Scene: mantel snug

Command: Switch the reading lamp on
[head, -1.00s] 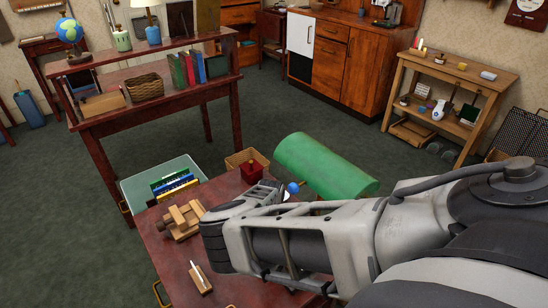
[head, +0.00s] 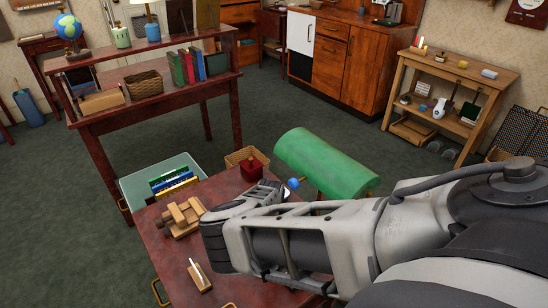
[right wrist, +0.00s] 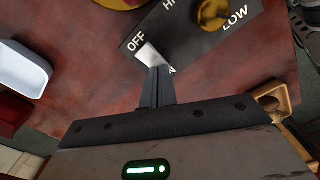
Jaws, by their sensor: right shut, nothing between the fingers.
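The reading lamp has a green shade (head: 325,160) and stands at the far side of the dark red table (head: 225,265). In the right wrist view a dark switch plate (right wrist: 185,40) carries the words OFF, LOW and a partly cut-off HI. A pale metal lever (right wrist: 149,55) lies on it beside OFF. A brass knob (right wrist: 212,14) sits near LOW. My right gripper (right wrist: 156,75) is shut and empty, its fingertips right at the lever; I cannot tell whether they touch. In the head view my right arm hides the plate and the fingertips. My left gripper is not in view.
A red pot (head: 251,170), a wooden block piece (head: 182,217) and a small wooden holder (head: 199,278) stand on the table. A blue ball (head: 293,183) shows by my right wrist. A pale bin (head: 140,190) with books stands behind the table's left side.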

